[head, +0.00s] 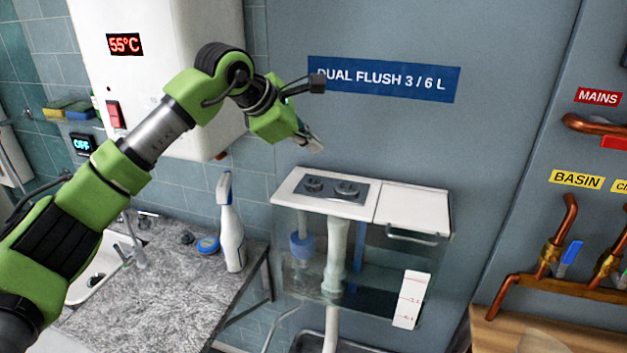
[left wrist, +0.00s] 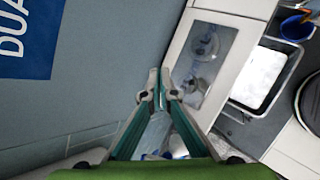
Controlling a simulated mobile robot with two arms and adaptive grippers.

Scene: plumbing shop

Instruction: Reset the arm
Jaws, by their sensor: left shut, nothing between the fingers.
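My left arm is green with black joints and comes in from the left in the head view. Its gripper (head: 312,143) is in the air above the dual-flush cistern (head: 409,208), in front of the grey wall panel. In the left wrist view the fingers of the left gripper (left wrist: 159,88) come together at the tips and hold nothing. The two flush buttons (head: 347,188) on the cistern's lid lie below the gripper, apart from it. They also show in the left wrist view. My right gripper is in neither view.
A white water heater (head: 160,60) hangs behind the arm. A spray bottle (head: 230,225) stands on the grey counter (head: 150,300) beside the sink. Copper pipes (head: 565,215) with valves are at the right.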

